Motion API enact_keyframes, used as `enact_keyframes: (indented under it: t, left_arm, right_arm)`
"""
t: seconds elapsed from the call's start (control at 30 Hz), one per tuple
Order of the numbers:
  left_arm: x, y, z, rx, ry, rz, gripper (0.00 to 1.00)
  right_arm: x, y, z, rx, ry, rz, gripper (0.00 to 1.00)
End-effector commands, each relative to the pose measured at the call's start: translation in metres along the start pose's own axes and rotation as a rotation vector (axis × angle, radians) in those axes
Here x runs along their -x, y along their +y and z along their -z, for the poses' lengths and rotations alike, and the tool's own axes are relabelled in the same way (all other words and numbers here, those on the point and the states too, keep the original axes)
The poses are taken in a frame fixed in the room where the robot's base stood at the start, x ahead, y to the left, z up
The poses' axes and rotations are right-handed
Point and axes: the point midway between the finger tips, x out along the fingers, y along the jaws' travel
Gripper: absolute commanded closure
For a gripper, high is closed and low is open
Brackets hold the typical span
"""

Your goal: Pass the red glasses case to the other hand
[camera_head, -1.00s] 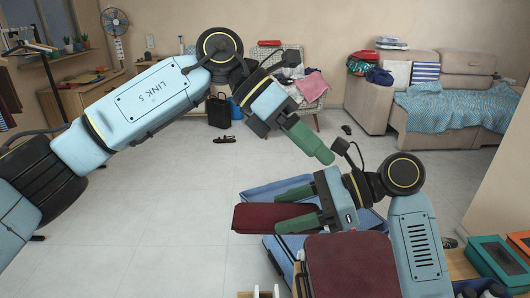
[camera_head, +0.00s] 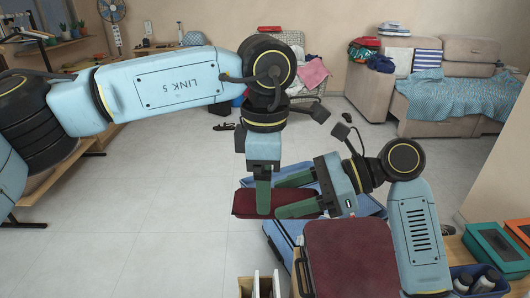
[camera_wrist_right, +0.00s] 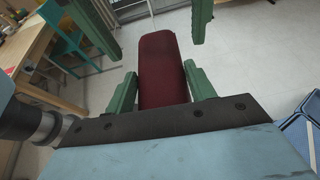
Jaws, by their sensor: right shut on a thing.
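The red glasses case (camera_head: 243,203) is a long dark-red box held level in the air. My right gripper (camera_head: 278,198) is shut on its right end, one green finger along each side. In the right wrist view the case (camera_wrist_right: 163,72) sticks out lengthwise from between the right fingers. My left gripper (camera_head: 263,205) points down at the case's middle. In the right wrist view the left gripper's green fingers (camera_wrist_right: 150,35) stand wide apart, one on each side of the case, with gaps between. The left gripper is open.
Below are a blue open container (camera_head: 283,238) and a dark-red padded surface (camera_head: 352,262). A teal box (camera_head: 497,248) and a bin of bottles (camera_head: 478,277) sit at the right. A sofa (camera_head: 450,95) and a chair with clothes stand at the back. The floor at left is clear.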

Motion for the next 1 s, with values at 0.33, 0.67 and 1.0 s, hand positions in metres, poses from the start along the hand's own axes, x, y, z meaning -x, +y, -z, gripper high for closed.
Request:
enact_keyframes:
  t: [0.33,0.67,1.0]
  left_arm:
    - [-0.040,0.000,0.000,0.001,-0.001,0.001,0.20]
    - [-0.043,0.000,0.000,0.001,-0.001,0.000,0.20]
    - [-0.043,0.000,0.000,0.001,-0.002,0.000,0.65]
  right_arm:
    - [0.000,0.000,-0.001,0.001,-0.001,0.000,0.71]
    - [0.000,0.000,-0.001,0.001,-0.001,0.000,0.71]
    - [0.000,0.000,-0.001,0.001,-0.001,0.000,0.71]
